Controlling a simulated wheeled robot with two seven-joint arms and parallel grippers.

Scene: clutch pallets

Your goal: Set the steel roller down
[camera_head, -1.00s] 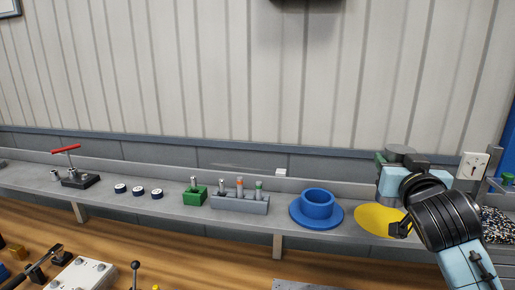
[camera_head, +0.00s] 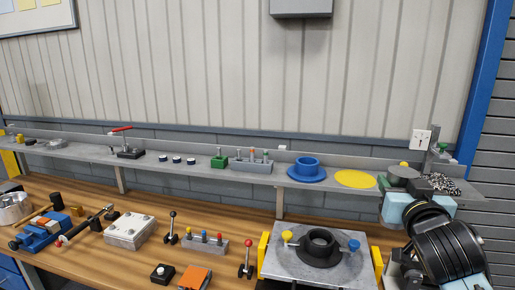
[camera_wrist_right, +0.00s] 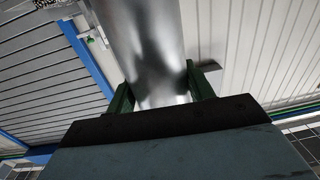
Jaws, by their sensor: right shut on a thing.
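The steel roller (camera_wrist_right: 150,45) is a shiny grey cylinder. In the right wrist view it stands between the two green fingers of my right gripper (camera_wrist_right: 162,92), which is shut on it. In the head view the roller (camera_head: 403,171) shows only its round grey end, and my right gripper (camera_head: 406,183) is at the right, in front of the shelf's right part. The gripper and arm hide the rest of the roller, so I cannot tell its height over the shelf. My left gripper is not in view.
The shelf (camera_head: 225,173) carries a yellow disc (camera_head: 355,179), a blue flanged ring (camera_head: 307,169), a grey pin block (camera_head: 251,167) and a green block (camera_head: 219,162). Below, the wooden bench (camera_head: 215,213) holds a metal plate with a dark ring (camera_head: 320,243) and several fixtures.

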